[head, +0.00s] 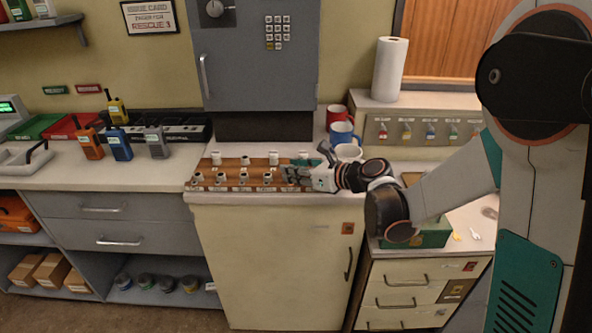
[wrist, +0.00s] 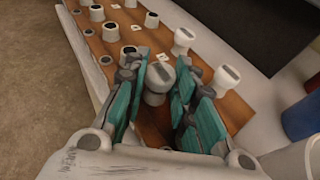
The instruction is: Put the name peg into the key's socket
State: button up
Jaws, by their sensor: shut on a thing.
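My gripper (wrist: 160,70) has its two teal fingers closed on a white name peg (wrist: 157,84) with a grey label on top. In the head view my gripper (head: 298,172) is low over the right end of the wooden peg board (head: 224,172). The peg is upright relative to the fingers; I cannot tell whether its foot is in a socket or just above the board. The fingers hide part of the board.
Red (head: 336,115), blue (head: 341,133) and white (head: 348,152) mugs stand close behind my gripper. A grey cabinet (head: 255,60) rises behind the board. Keys hang on a panel (head: 420,130) at right. Radios (head: 118,145) stand on the left counter.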

jog(key=shift+s+d+f, duration=0.1)
jog(key=shift+s+f, duration=0.1)
jog(key=shift+f, duration=0.35)
jog(key=shift+s+d+f, duration=0.1)
jog(key=shift+s+f, duration=0.1)
jog(key=shift+f, duration=0.35)
jog(key=o, duration=0.8)
jog(key=shift+w, duration=0.1)
jog(key=shift+o, duration=0.2)
jog(key=shift+a, duration=0.1)
jog(key=shift+r, duration=0.1)
jog(key=shift+r+g, duration=0.2)
jog(key=shift+g, duration=0.1)
jog(key=shift+w+a+r+p, duration=0.15)
jog(key=shift+w+r+p, duration=0.1)
jog(key=shift+r+p, duration=0.7)
jog(key=shift+s+r+p, duration=0.1)
jog(key=shift+r+p, duration=0.45)
jog(key=shift+r, duration=0.05)
jog(key=shift+r+p, duration=0.75)
jog(key=shift+r, duration=0.45)
